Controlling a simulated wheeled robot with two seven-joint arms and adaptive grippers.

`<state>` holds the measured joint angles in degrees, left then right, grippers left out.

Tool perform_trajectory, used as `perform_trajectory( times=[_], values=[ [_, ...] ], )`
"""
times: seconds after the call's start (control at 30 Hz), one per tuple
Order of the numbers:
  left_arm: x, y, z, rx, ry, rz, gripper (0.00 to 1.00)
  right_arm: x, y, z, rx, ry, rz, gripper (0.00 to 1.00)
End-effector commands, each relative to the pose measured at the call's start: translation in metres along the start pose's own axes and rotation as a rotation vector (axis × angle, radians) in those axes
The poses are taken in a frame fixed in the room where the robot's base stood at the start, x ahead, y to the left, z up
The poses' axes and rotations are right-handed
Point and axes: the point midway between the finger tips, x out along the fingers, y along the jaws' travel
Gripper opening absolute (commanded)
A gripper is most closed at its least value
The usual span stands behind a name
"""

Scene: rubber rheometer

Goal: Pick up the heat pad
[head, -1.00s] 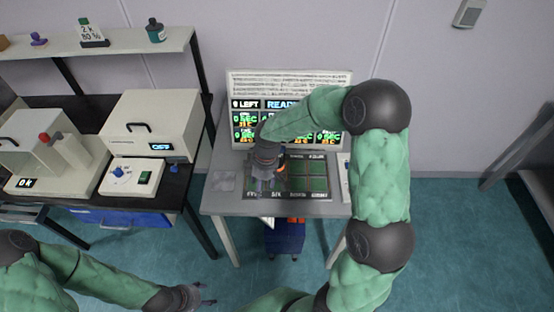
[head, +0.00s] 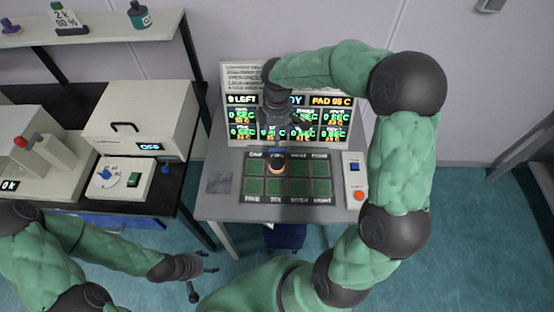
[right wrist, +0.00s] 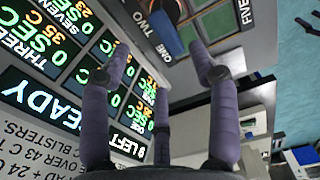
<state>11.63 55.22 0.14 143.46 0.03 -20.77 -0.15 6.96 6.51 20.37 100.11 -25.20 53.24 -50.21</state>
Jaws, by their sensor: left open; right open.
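A small dark piece with a blue top and an orange band (head: 276,163), which looks like the heat pad, stands on the grid of green squares (head: 290,203) on the grey table. It also shows beyond the fingers in the right wrist view (right wrist: 166,32), partly cut off by the top edge. My right gripper (head: 297,120) is open and empty, in front of the lit display and apart from the piece. Its spread fingers show in the right wrist view (right wrist: 158,62). My left gripper (head: 204,276) is open and empty, low at the left, away from the table.
The lit display (head: 335,127) stands at the back of the table and reads PAD 95 C. A switch panel (head: 355,180) with blue and orange buttons is at the table's right. A white oven-like box (head: 140,118) and a shelf (head: 100,28) are at the left.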

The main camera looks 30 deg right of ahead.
Motion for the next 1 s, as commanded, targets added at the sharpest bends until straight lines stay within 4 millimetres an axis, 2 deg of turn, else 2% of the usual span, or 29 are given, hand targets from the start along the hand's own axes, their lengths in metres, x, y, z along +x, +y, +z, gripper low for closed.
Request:
perform_trajectory(
  times=[0.1, 0.47, 0.7, 1.0],
  values=[
    [0.005, -0.002, 0.000, 0.000, 0.000, 0.000, 0.59, 0.019, -0.001, 0.000, 0.001, -0.001, -0.003, 0.61],
    [0.012, -0.004, -0.001, 0.000, 0.001, 0.000, 0.59, 0.041, -0.002, 0.000, 0.000, 0.000, -0.002, 0.61],
    [0.023, -0.008, -0.001, 0.000, 0.000, 0.000, 0.59, 0.075, -0.006, -0.001, 0.001, 0.000, -0.003, 0.61],
    [0.023, -0.008, -0.001, 0.000, 0.001, 0.000, 0.59, 0.080, -0.005, -0.001, 0.001, 0.001, -0.001, 0.61]
  ],
)
